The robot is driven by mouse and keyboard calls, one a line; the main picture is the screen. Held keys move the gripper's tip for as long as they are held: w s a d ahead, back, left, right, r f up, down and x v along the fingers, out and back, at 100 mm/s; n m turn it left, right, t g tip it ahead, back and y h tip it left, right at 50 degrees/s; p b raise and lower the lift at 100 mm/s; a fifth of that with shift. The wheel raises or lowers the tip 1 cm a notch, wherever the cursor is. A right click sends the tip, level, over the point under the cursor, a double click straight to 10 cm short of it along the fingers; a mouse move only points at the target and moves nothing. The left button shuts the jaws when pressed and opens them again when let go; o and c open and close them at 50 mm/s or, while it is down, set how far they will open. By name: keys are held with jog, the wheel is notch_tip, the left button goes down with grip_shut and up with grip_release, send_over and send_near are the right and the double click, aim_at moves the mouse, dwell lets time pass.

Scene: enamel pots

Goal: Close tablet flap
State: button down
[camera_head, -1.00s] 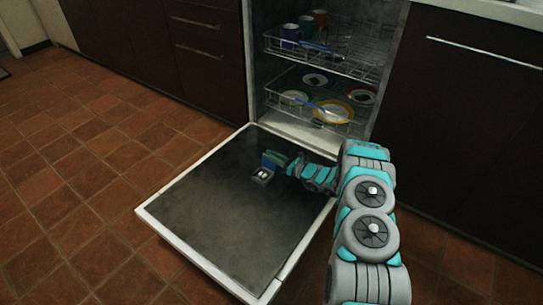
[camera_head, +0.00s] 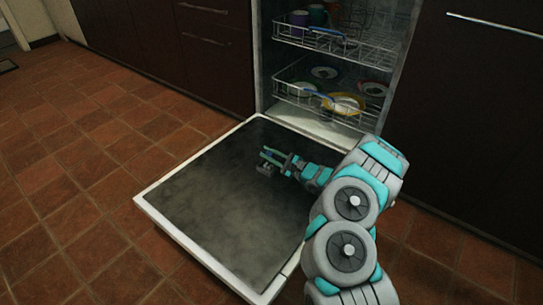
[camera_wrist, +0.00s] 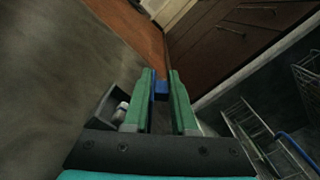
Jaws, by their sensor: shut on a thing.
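The tablet compartment (camera_head: 265,170) is a small dark box on the inner face of the open dishwasher door (camera_head: 215,215). In the wrist view the compartment (camera_wrist: 104,112) is left of the fingers, with a whitish thing inside it. My gripper (camera_head: 267,156) is low over the door, beside the compartment. In the wrist view its green fingers (camera_wrist: 161,84) are shut on a small blue piece (camera_wrist: 161,91), which looks like the tablet flap. The compartment stands uncovered. The fingers hide part of the flap, and its hinge cannot be made out.
The dishwasher's upper rack (camera_head: 335,40) holds cups and its lower rack (camera_head: 330,104) holds plates. The rack wires (camera_wrist: 255,135) show at the right in the wrist view. Dark cabinets (camera_head: 165,50) flank the dishwasher. The tiled floor (camera_head: 70,190) is clear at left.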

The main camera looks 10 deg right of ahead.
jog(key=n, duration=0.1)
jog(key=s+a+f+n+b, duration=0.1)
jog(key=n, duration=0.1)
jog(key=shift+f+n, duration=0.15)
jog(key=shift+n, duration=0.15)
jog(key=shift+s+a+f+n, duration=0.2)
jog(key=shift+f+n, duration=0.15)
jog(key=shift+n, duration=0.4)
jog(key=shift+s+a+f+n, duration=0.1)
jog(key=shift+s+f+n, duration=0.2)
jog(key=shift+n, duration=0.45)
jog(key=shift+w, duration=0.1)
jog(key=c, duration=0.8)
grip_release()
jog(key=shift+f, duration=0.1)
